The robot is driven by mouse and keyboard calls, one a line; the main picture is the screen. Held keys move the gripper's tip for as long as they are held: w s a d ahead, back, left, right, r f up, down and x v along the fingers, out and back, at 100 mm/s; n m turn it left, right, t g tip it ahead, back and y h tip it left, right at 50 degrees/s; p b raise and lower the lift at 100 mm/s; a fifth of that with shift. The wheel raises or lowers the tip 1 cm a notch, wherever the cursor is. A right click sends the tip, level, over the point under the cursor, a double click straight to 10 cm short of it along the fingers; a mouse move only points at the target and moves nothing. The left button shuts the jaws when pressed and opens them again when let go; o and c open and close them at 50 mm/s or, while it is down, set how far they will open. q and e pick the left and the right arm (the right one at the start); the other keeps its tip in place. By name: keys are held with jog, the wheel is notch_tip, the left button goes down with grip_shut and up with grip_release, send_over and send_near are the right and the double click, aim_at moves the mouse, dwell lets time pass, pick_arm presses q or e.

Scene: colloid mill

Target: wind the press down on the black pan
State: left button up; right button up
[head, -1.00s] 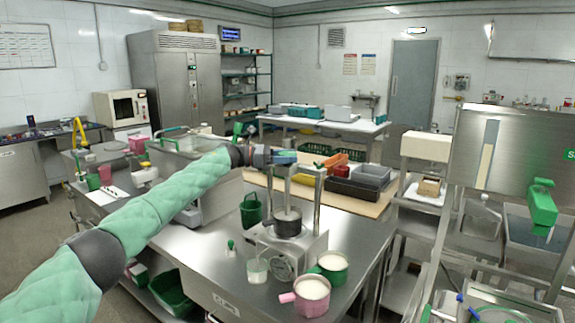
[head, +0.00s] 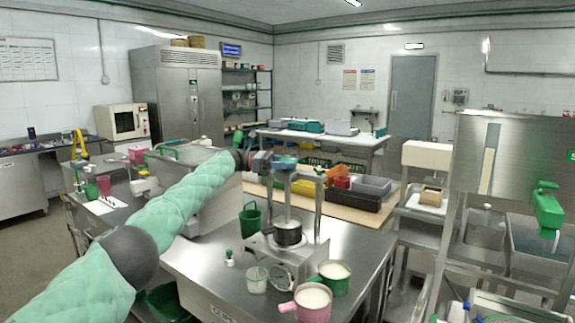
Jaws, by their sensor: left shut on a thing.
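The press stands on the steel table, with a steel base (head: 262,250), two upright posts and a blue piece (head: 285,161) at its top. The black pan (head: 288,233) sits on the press base between the posts. My left gripper (head: 275,162) is at the top of the press, shut on the blue piece there; its fingertips are small and partly hidden. The gap between the press plate and the pan is too small to judge. My right gripper is not in view.
A glass beaker (head: 256,279), a pink pot (head: 312,302) and a green pot (head: 334,277) stand in front of the press. Grey and black bins (head: 352,195) lie behind.

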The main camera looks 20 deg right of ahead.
pick_arm(q)
jog(key=o, duration=1)
jog(key=shift+c, duration=0.2)
jog(key=b+v, duration=0.1)
jog(key=v, duration=0.6)
jog(key=shift+w+a, duration=0.15)
jog(key=shift+a, duration=0.2)
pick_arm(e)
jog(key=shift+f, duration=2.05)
